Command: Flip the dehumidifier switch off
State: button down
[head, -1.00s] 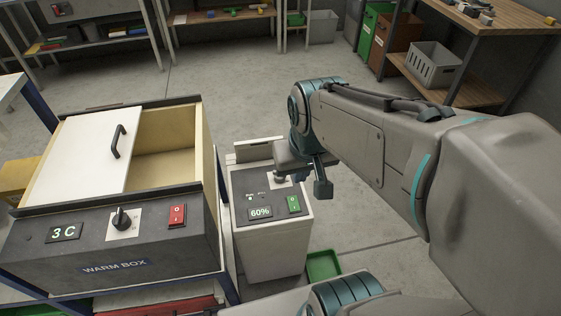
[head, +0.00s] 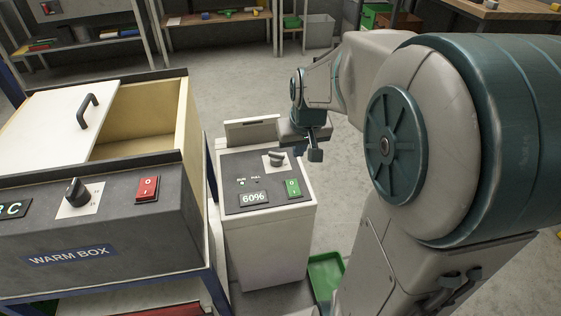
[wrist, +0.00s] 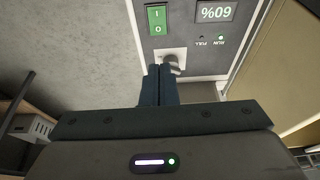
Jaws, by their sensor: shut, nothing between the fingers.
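The dehumidifier (head: 268,245) is a white floor unit with a dark sloping top panel, centre in the head view. Its green rocker switch (head: 293,188) is at the panel's right, marked I and O; it also shows in the wrist view (wrist: 157,19). A 60% display (head: 254,198), a knob (head: 276,158) and a lit green RUN lamp (head: 241,183) share the panel. My gripper (head: 315,153) is shut and empty, by the panel's back right corner. In the wrist view its fingertips (wrist: 160,68) appear beside the knob, apart from the switch.
A warm box (head: 75,255) with its own knob and red rocker switch (head: 147,189) stands on a blue-framed bench close to the left. A green tray (head: 326,275) lies on the floor right of the dehumidifier. Shelves line the back; the floor between is clear.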

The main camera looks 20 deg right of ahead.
aim_at(293, 182)
jog(key=shift+w+d+f+b, duration=0.25)
jog(key=shift+w+f+b, duration=0.15)
jog(key=shift+f, duration=0.3)
jog(key=shift+w+d+f+b, duration=0.25)
jog(key=shift+w+f, duration=0.1)
jog(key=shift+f, duration=0.35)
jog(key=b+x, duration=0.1)
jog(key=x, duration=0.3)
jog(key=b+x, duration=0.2)
jog(key=x, duration=0.3)
jog(key=b+x, duration=0.2)
jog(key=x, duration=0.3)
jog(key=shift+s+a+f, duration=0.1)
jog(key=shift+s, duration=0.3)
